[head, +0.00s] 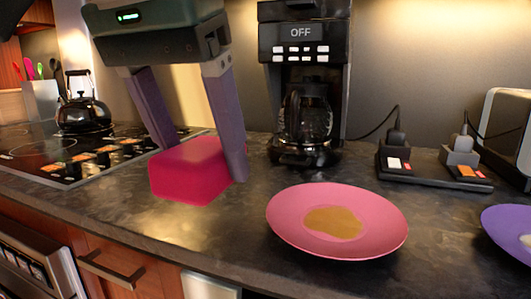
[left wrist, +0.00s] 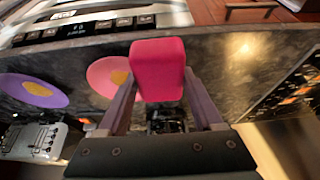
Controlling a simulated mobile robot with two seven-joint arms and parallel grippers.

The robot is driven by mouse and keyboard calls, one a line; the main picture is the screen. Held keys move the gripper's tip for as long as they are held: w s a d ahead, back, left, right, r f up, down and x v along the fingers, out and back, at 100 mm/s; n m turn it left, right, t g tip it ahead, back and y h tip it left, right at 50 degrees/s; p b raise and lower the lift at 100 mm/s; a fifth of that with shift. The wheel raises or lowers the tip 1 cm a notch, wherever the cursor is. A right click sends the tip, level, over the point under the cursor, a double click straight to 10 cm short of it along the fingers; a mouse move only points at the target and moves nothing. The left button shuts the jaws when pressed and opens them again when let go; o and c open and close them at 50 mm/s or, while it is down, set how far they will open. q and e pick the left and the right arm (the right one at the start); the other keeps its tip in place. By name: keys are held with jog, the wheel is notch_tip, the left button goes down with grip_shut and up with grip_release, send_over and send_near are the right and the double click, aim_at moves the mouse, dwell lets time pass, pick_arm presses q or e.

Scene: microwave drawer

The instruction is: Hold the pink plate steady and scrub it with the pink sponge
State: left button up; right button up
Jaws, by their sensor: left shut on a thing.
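The pink plate (head: 374,214) lies on the dark counter with a yellowish-brown stain in its middle; it also shows in the left wrist view (left wrist: 103,72). The pink sponge (head: 184,172) is a bright block to the left of the plate. My left gripper (head: 199,165) is shut on the sponge, with one finger on each side of it. In the left wrist view the sponge (left wrist: 158,68) sits between the fingertips. The sponge is apart from the plate. Whether its underside touches the counter is hard to tell. My right gripper is not in view.
A purple plate (head: 511,228) is at the right edge. A black coffee maker (head: 303,95) stands behind the pink plate, and a black power strip (head: 432,168) with plugs lies to its right. A stovetop (head: 85,152) with a black kettle (head: 83,106) is at the left.

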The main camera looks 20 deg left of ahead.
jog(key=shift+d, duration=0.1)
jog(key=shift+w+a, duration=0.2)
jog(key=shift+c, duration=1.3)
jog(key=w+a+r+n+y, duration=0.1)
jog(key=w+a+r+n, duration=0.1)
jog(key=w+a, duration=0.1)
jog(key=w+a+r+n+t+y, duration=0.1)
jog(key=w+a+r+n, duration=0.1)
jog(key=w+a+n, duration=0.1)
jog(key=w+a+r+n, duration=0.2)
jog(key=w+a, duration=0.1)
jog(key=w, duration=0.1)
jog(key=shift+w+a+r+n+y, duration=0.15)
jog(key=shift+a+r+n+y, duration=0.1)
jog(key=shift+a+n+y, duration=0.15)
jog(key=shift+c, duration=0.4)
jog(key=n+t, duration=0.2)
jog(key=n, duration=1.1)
send_near(354, 250)
pick_arm(q)
jog(key=w+d+f, duration=0.2)
jog(key=w+d, duration=0.3)
jog(key=w, duration=0.3)
jog(key=w+d+f, duration=0.2)
jog(key=w+d, duration=0.3)
jog(key=w, duration=0.3)
jog(key=shift+d+f, duration=0.2)
jog(key=shift+d, duration=0.15)
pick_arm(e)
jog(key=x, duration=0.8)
